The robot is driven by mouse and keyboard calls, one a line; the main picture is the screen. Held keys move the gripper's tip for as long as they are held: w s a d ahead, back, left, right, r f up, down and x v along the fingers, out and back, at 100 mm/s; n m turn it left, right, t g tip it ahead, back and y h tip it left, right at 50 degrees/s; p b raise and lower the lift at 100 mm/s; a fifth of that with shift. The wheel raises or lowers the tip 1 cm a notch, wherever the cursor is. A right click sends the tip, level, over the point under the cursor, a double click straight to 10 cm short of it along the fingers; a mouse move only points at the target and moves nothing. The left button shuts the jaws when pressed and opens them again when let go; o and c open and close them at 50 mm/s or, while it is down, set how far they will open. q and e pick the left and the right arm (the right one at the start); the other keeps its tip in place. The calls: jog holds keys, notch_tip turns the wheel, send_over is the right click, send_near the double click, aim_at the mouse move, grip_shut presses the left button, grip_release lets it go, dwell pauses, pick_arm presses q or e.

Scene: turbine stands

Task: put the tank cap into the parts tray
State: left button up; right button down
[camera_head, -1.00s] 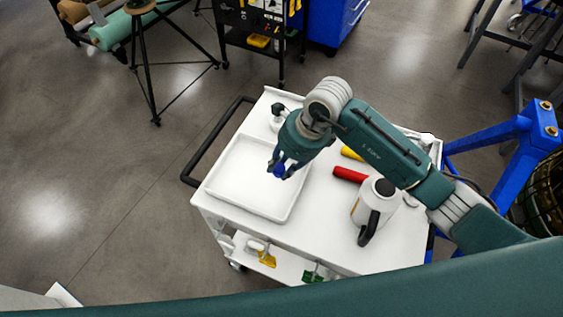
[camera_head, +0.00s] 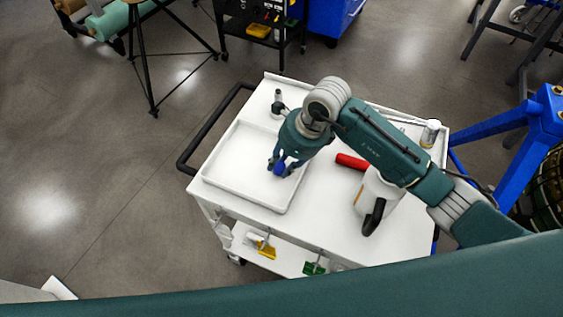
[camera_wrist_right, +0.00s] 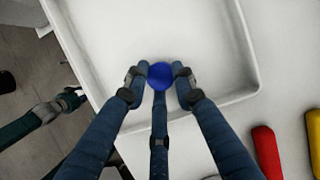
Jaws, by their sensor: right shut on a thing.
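The tank cap (camera_head: 280,169) is a small blue round piece. My right gripper (camera_head: 279,168) is shut on it, and the cap also shows between the fingers in the right wrist view (camera_wrist_right: 160,75). The parts tray (camera_head: 226,188) is a white, shallow, rimmed tray on the cart; it fills much of the right wrist view (camera_wrist_right: 205,40). The gripper and cap are over the tray's right part, and the tray looks empty. I cannot tell the cap's exact height above the tray floor.
The white cart (camera_head: 330,225) also carries a red-handled tool (camera_head: 351,161), a white jug with a black handle (camera_head: 373,205), a can (camera_head: 430,133) and a small bottle (camera_head: 278,100). A blue stand (camera_head: 500,130) is at the right. Clear floor lies left of the cart.

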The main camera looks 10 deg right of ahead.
jog(key=shift+f, duration=0.25)
jog(key=c, duration=1.2)
grip_release()
jog(key=shift+r, duration=0.1)
jog(key=p+v, duration=0.4)
jog(key=v, duration=0.3)
